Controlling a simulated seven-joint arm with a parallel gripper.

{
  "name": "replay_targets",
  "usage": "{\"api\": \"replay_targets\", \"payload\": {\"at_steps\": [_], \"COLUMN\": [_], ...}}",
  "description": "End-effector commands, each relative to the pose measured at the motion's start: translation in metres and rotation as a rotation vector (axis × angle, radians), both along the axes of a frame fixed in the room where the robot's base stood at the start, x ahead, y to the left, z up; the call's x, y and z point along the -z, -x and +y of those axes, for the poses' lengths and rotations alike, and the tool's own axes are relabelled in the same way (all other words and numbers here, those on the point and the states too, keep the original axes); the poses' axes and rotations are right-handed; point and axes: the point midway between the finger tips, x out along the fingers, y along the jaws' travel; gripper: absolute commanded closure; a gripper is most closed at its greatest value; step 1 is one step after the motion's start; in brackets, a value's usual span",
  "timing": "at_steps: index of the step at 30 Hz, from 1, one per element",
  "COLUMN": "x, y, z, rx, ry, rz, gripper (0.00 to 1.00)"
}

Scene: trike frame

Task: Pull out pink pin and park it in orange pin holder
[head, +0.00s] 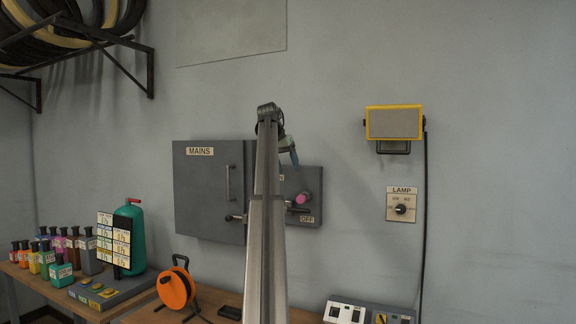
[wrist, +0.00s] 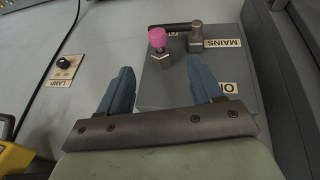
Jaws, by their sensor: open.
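The pink pin (wrist: 157,37) sticks out of the grey mains switch box (wrist: 160,88), with a metal collar at its base. It also shows in the head view (head: 301,198), right of my arm. In the wrist view my gripper (wrist: 158,66) is open and empty. Its two blue fingers lie apart, with the pin beyond the tips, roughly between them. In the head view my gripper (head: 292,155) is above the pin, partly hidden by my arm. I cannot make out an orange pin holder in either view.
A lever handle (wrist: 196,40) is close beside the pin. A grey cabinet marked MAINS (head: 199,190) stands left of the switch box. A lamp switch (head: 401,205) and yellow lamp (head: 394,122) are to the right. An orange cable reel (head: 174,289) stands on the bench.

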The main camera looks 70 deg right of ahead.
Motion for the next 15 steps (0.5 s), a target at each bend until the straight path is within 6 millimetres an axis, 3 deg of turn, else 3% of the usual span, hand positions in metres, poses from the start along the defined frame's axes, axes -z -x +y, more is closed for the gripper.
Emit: {"api": "replay_targets", "payload": {"at_steps": [5, 15], "x": [0.001, 0.046], "y": [0.007, 0.015], "z": [-0.004, -0.021], "rx": [0.01, 0.009], "ry": [0.001, 0.0], "rz": [0.0, 0.001], "gripper": [0.35, 0.35]}}
